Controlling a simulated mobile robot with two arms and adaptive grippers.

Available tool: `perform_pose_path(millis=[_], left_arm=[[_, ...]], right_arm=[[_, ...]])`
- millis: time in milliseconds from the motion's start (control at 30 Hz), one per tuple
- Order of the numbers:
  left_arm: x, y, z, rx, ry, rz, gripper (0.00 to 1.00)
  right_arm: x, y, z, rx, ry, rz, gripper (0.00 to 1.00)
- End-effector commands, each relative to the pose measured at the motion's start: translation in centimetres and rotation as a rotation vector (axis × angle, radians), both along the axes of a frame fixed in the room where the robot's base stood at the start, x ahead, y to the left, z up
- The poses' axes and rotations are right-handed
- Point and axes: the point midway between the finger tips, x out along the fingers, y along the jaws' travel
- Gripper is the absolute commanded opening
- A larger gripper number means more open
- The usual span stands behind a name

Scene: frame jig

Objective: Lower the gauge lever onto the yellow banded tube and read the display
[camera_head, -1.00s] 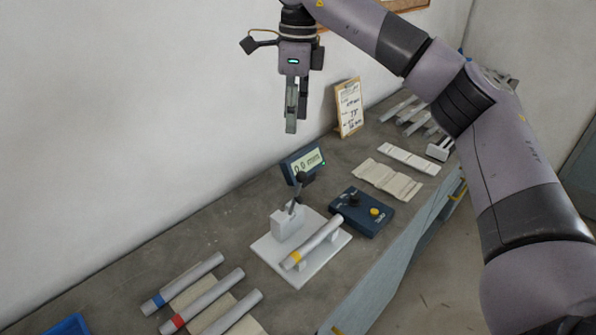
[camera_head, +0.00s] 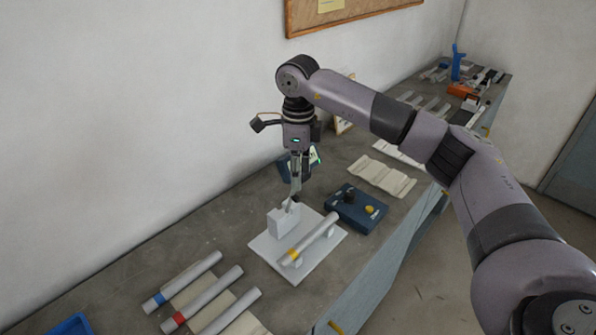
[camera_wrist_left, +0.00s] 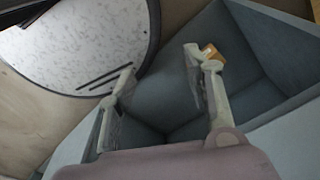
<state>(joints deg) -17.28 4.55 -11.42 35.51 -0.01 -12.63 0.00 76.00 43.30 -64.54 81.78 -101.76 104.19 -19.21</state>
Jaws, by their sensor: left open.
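The yellow banded tube (camera_head: 315,235) lies across rests on a white base plate (camera_head: 276,268) in the head view, its yellow band toward the near end. The white gauge block (camera_head: 279,223) stands beside it on the plate. The gauge lever (camera_head: 289,204) rises from the block; its upper end is hidden by my right gripper (camera_head: 296,192). That gripper points down at the lever; I cannot tell whether it touches it or how far apart its fingers are. The display (camera_head: 315,156) is mostly hidden behind this gripper. My left gripper (camera_wrist_left: 160,68) is open and empty in the left wrist view.
Several banded tubes (camera_head: 205,292) lie at the near left, by a blue bin (camera_head: 70,325). A cream cloth (camera_head: 382,176) lies farther back. The left wrist view shows grey-blue panels (camera_wrist_left: 270,45).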

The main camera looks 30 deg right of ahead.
Motion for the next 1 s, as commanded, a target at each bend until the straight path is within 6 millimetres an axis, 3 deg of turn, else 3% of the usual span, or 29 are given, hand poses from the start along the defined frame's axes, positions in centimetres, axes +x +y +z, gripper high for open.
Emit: perform_pose_path(millis=[200,467,1000], left_arm=[[0.1,0.0,0.6,0.0,-0.002,0.0,0.46],[0.2,0.0,0.6,-0.001,-0.003,0.0,0.46],[0.2,0.0,0.6,-0.001,-0.003,-0.001,0.46]], right_arm=[[0.0,0.0,-1.5,0.0,-0.001,0.001,0.43],[0.0,0.0,-1.7,0.0,-0.001,0.001,0.43],[0.0,0.0,-1.6,0.0,-0.001,0.001,0.08]])
